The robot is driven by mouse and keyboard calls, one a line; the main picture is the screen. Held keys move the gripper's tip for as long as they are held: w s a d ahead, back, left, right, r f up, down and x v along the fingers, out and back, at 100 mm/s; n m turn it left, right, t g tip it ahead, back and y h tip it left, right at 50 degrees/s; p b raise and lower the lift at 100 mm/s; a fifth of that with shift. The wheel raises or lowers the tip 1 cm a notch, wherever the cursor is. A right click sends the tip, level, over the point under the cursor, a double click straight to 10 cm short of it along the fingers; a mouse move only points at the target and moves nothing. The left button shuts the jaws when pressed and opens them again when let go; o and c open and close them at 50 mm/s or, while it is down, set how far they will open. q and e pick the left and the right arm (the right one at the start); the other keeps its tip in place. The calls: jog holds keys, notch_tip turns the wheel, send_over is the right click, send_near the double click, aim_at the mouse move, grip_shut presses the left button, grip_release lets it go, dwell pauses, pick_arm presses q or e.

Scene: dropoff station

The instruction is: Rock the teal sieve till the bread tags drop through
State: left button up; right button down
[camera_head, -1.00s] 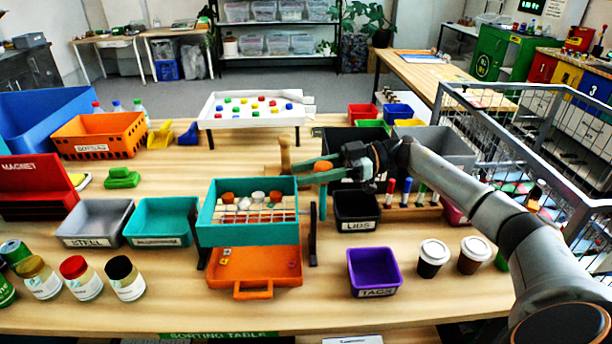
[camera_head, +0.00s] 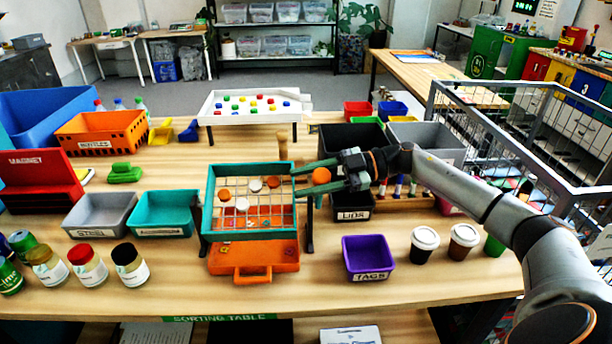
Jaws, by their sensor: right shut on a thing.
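The teal sieve (camera_head: 249,235) is held between dark upright posts above the sorting table, with its far rim raised and its wire mesh facing me. Several white and orange round pieces lie on the mesh. An orange tray (camera_head: 222,261) with a front handle is under the sieve. A few small pieces show in it, too small to name surely. My right gripper (camera_head: 308,178) is at the sieve's right side, shut on it. An orange round thing (camera_head: 321,176) shows between its fingers; the exact contact is hidden. My left gripper is not in view.
A purple TAGS bin (camera_head: 366,246) and two lidded cups (camera_head: 424,240) stand right of the tray. The black LIDS bin (camera_head: 352,213) is just below my right gripper. Teal (camera_head: 162,230) and grey bins and several jars (camera_head: 130,265) stand at left. A wooden peg (camera_head: 283,147) rises behind the sieve.

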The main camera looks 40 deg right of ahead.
jog(key=shift+s+a+f+n, duration=0.3)
jog(key=shift+s+n, duration=0.2)
jog(key=shift+n, duration=0.2)
dwell(0.4)
jog(key=shift+c, duration=1.9)
grip_release()
jog(key=shift+s+f, duration=0.1)
jog(key=b+v, duration=0.2)
jog(key=v, duration=1)
jog(key=shift+s+r+b, duration=0.2)
jog(key=shift+s+b, duration=0.1)
jog(key=shift+b, duration=0.05)
jog(key=shift+d, duration=0.1)
